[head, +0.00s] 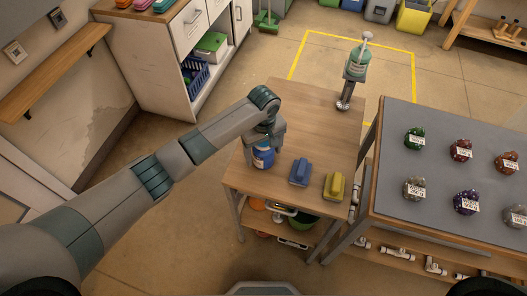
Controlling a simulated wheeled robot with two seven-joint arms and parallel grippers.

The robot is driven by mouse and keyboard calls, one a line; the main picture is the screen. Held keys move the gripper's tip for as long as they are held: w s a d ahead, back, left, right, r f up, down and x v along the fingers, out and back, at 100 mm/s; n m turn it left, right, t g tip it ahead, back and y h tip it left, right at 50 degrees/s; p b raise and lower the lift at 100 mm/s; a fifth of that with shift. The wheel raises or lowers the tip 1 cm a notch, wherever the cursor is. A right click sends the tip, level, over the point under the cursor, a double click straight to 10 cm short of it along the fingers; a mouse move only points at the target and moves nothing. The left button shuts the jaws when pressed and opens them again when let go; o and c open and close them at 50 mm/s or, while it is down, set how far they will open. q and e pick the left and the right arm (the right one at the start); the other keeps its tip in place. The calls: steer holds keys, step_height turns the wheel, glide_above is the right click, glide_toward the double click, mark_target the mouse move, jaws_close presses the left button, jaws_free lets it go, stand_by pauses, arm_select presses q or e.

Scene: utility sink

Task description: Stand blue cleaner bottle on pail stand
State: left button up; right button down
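The blue bottle (263,158), with a pale label, is at the left edge of the wooden stand top (312,120) and looks upright. My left gripper (268,146) comes down over it from above and hides its upper part. The fingers are too small and covered to show whether they grip it, and I cannot tell whether its base touches the wood. My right gripper is not in view.
A blue block-like item (300,172) and a yellow one (334,186) lie near the front edge. A grey-topped table (440,185) with several labelled coloured lumps stands at right. A white cabinet (165,50) is at back left. The stand's middle is clear.

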arm_select(q)
steer(key=shift+r, duration=0.15)
step_height(320, 180, up, 11)
steer(key=b, duration=0.3)
steer(key=shift+f, duration=0.2)
steer(key=shift+r, duration=0.7)
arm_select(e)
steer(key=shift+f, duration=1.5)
arm_select(q)
steer(key=shift+d, duration=0.1)
